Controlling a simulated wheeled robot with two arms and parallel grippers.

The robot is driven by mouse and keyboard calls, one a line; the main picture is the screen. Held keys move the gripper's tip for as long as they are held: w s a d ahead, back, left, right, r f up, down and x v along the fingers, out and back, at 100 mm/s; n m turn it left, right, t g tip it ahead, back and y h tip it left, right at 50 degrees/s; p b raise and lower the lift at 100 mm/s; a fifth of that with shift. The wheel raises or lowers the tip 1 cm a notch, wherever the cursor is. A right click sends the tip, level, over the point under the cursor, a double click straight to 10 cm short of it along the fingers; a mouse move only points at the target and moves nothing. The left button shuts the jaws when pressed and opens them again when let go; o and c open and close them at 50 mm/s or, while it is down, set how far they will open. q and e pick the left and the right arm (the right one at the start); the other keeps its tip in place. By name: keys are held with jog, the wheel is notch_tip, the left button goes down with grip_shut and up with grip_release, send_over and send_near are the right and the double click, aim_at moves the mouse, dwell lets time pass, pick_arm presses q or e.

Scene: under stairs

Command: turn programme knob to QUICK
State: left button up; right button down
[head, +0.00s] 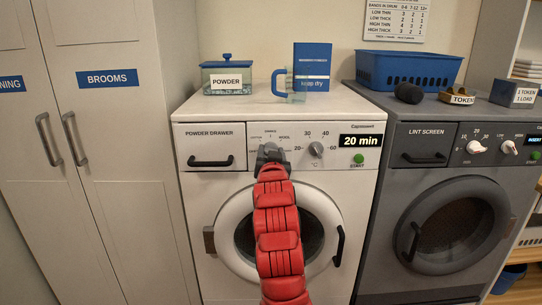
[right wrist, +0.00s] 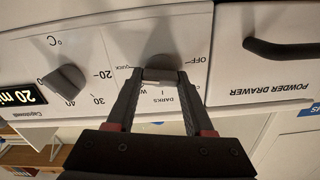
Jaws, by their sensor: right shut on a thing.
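The programme knob (right wrist: 163,66) is a grey dial on the white washer's control panel. In the right wrist view the panel appears turned round, with OFF, QUICK and DARKS printed around the knob. My right gripper (right wrist: 160,80) is shut on the knob, one finger on each side. In the head view my right gripper (head: 270,154) reaches up to the panel and covers most of the knob. I cannot tell exactly which label the knob points at. My left gripper is not in view.
A temperature knob (head: 316,150) sits right of the gripper; the display (head: 361,141) reads "20 min" above a green START button (head: 358,158). The powder drawer (head: 209,147) is shut at left. The round washer door (head: 322,215) is below, behind my arm. A grey dryer (head: 440,200) stands at right.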

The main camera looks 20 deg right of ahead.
jog(key=shift+f, duration=0.1)
jog(key=shift+c, duration=1.4)
grip_release()
jog(key=b+v, duration=1)
jog(key=v, duration=0.7)
jog(key=shift+s, duration=0.2)
